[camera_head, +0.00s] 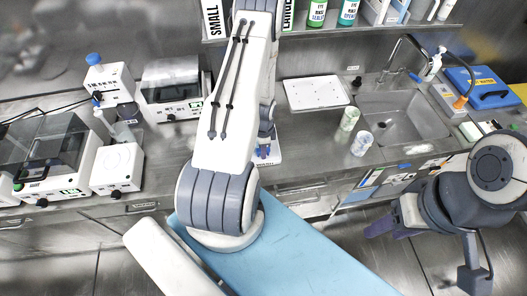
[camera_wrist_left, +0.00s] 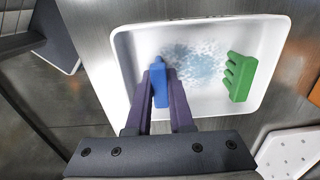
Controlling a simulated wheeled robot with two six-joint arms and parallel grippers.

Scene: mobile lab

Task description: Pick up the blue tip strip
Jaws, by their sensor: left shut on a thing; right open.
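The blue tip strip (camera_wrist_left: 159,88) is between the two purple fingers of my left gripper (camera_wrist_left: 161,92) in the left wrist view. The gripper is shut on it, over the left part of a white tray (camera_wrist_left: 125,48). I cannot tell whether the strip still touches the tray floor. A green tip strip (camera_wrist_left: 239,76) lies at the tray's right side. In the head view my left arm hides most of the tray (camera_head: 273,158). My right gripper (camera_head: 378,228) is open, low at the right, away from the tray.
A white perforated rack (camera_wrist_left: 292,152) is to the tray's lower right in the wrist view. On the bench, a flat white board (camera_head: 316,93), two cups (camera_head: 361,144) and a sink (camera_head: 405,112) are to the right. Lab machines (camera_head: 118,166) stand to the left.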

